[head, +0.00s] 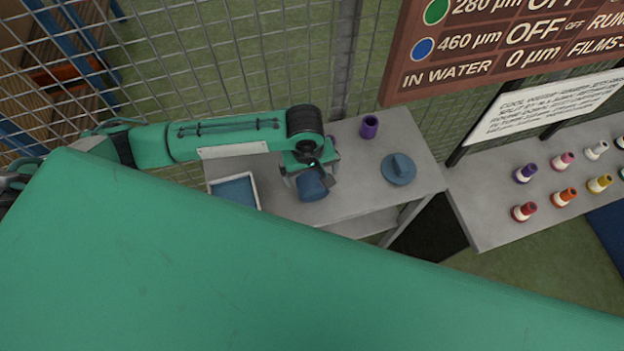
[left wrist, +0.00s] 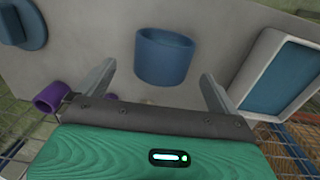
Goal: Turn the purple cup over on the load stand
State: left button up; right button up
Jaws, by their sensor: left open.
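The purple cup (head: 369,127) stands at the back of the grey load stand (head: 345,205); its top end looks dark and hollow. It also shows at the left of the left wrist view (left wrist: 52,97), beyond a finger. My left gripper (head: 315,178) is over the left part of the stand, away from the purple cup, with its fingers apart. A blue cup (head: 312,187) is at these fingers. In the left wrist view the blue cup (left wrist: 165,58) lies between and just ahead of the fingertips (left wrist: 158,75), with a gap on both sides. My right gripper is out of view.
A blue round piece with a raised grip (head: 398,169) lies on the stand's right part. A white-rimmed tray with a blue floor (head: 258,190) is at the left. A wire mesh fence (head: 270,60) rises behind. Several coloured bottles stand on another table (head: 490,215) at right.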

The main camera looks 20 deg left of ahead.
pick_arm(q)
jog(key=shift+f, duration=0.95)
notch_tip(320, 180, down, 4)
jog(key=shift+r+p, duration=0.15)
jog(key=shift+p, duration=0.65)
jog(key=shift+f, duration=0.4)
jog(key=c, duration=1.1)
jog(key=shift+c, duration=0.2)
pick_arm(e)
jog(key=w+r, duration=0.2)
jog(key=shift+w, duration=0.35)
pick_arm(q)
jog(key=shift+d, duration=0.1)
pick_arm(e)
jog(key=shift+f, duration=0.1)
